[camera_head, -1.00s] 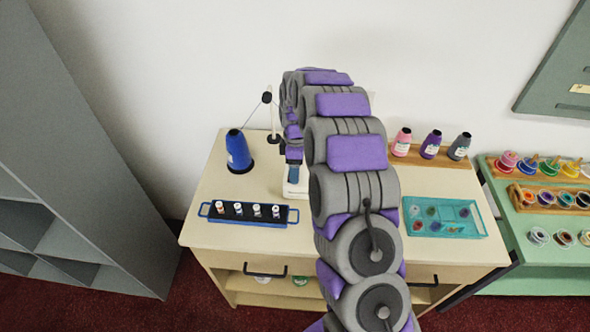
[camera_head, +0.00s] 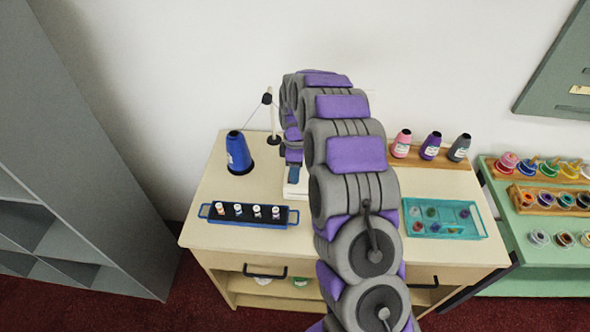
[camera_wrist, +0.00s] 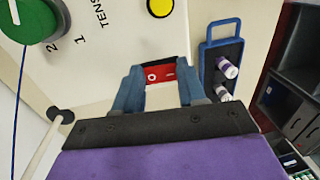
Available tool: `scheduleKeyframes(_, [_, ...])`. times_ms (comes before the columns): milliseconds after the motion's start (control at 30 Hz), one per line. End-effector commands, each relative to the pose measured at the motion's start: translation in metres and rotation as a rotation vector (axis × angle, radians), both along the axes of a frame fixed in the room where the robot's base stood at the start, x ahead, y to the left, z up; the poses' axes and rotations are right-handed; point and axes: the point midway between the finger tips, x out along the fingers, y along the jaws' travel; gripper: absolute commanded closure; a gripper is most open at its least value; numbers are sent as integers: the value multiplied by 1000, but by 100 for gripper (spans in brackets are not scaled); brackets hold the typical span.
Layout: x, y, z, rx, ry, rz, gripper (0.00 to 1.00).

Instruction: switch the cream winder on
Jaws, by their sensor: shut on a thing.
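The cream winder (camera_wrist: 110,55) fills the upper left of the wrist view, with a green dial, a yellow button and printed marks. Its red rocker switch (camera_wrist: 160,73) has a circle mark and a bar mark in a black surround. My gripper (camera_wrist: 160,78) is at the switch, its two blue fingers on either side, shut on it. Which side of the rocker is pressed I cannot tell. In the head view my arm hides most of the winder; a pale part of its base (camera_head: 291,191) shows below my gripper (camera_head: 293,173).
A blue tray (camera_head: 255,222) with several small spools stands just in front of the winder. A blue thread cone (camera_head: 238,153) stands left. A teal tray (camera_head: 450,231) and a wooden rack (camera_head: 440,162) with three bottle-like cones are on the right.

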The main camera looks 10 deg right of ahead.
Motion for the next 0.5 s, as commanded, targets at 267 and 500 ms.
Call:
scheduleKeyframes(267, [-1,0,1,-22,-59,0,90])
scheduleKeyframes(500, [-3,1,1,-40,-124,1,90])
